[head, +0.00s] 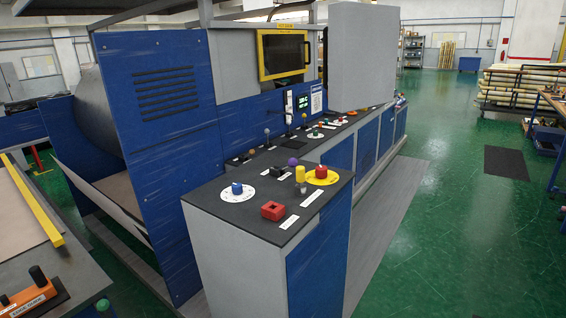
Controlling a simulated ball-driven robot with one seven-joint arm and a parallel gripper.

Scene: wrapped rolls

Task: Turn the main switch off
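The near console (262,211) has a dark top with several controls. A red knob (322,170) sits on a round yellow plate (330,178) near its far right corner, looking like a main switch; its setting is too small to read. A blue knob (237,188) stands on a round white dial at the left. A red square block (273,210) lies nearer the front edge. A yellow cylinder (300,174), a purple ball knob (293,161) and a black control (277,171) stand between them. My gripper is not in view.
Behind stand a blue machine panel (160,120), a yellow-framed screen (284,55) and a large grey box (363,60) above the rear console. A bench with a yellow bar (32,200) and an orange block (32,298) is at left. Green floor (450,240) is open at right.

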